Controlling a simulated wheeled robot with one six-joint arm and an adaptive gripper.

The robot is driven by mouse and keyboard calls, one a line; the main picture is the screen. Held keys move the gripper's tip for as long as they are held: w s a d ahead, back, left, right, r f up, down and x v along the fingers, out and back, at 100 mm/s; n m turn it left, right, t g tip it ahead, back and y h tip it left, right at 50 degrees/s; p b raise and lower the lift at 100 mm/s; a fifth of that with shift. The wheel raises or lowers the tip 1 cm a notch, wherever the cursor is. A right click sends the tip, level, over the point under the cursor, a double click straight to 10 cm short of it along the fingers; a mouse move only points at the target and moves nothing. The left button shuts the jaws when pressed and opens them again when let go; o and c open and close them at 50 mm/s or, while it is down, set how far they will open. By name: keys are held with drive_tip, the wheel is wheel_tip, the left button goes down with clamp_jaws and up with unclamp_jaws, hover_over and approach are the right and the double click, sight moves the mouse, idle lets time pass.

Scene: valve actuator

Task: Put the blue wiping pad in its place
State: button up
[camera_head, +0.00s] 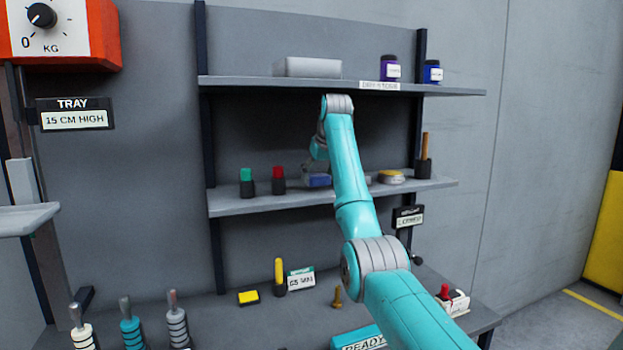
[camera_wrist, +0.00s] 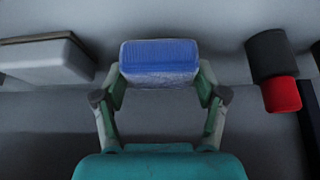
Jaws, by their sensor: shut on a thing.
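The blue wiping pad (camera_wrist: 160,56) has a blue top and a paler lower side. In the wrist view it sits between the two fingers of my gripper (camera_wrist: 160,80), which is shut on it. In the head view the pad (camera_head: 318,180) is at the middle shelf (camera_head: 270,204), just right of a red-capped bottle. My gripper (camera_head: 315,168) is above it there, partly hidden by my arm. I cannot tell whether the pad touches the shelf or hangs just over it.
On the middle shelf stand a green-capped bottle (camera_head: 246,182), the red-capped bottle (camera_head: 278,180), a yellow-topped round tin (camera_head: 391,177) and a dark holder with a wooden handle (camera_head: 424,165). The upper shelf (camera_head: 250,82) is overhead. A pale block (camera_wrist: 45,58) is beside the pad.

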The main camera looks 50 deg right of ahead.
drive_tip(key=shift+w+d, duration=0.2)
drive_tip(key=shift+w, duration=0.05)
drive_tip(key=shift+w+d+f, duration=0.15)
drive_tip(key=shift+f, duration=0.4)
drive_tip(key=shift+a+f, duration=0.1)
drive_tip(key=shift+a, duration=0.1)
drive_tip(key=shift+f, duration=0.15)
drive_tip(key=o, duration=1.3)
